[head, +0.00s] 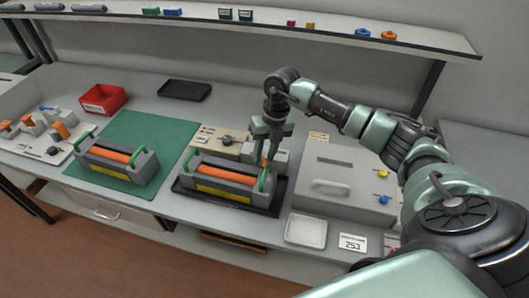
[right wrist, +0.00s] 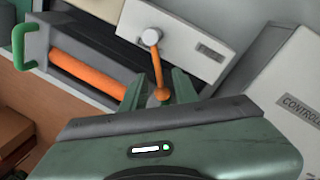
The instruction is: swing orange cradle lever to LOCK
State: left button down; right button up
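The orange lever (right wrist: 157,68) runs from a pale round pivot (right wrist: 151,37) on a light housing down to a round orange knob in the right wrist view. It also shows small in the head view (head: 265,161), partly hidden by my gripper. My right gripper (right wrist: 159,92) has its fingers apart, one on each side of the knob; I cannot tell whether they touch it. In the head view the gripper (head: 270,151) points down at the right end of the cradle's cartridge (head: 222,188). A label (right wrist: 209,50) on the housing is too small to read surely. My left gripper is out of view.
A second cartridge (head: 118,163) lies on a green mat (head: 137,126). A grey control box (head: 342,180) stands right of the cradle. A red bin (head: 103,99) and black tray (head: 184,90) are behind. A shelf (head: 270,24) runs above the bench.

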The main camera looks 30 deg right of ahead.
grip_shut()
dwell(1.4)
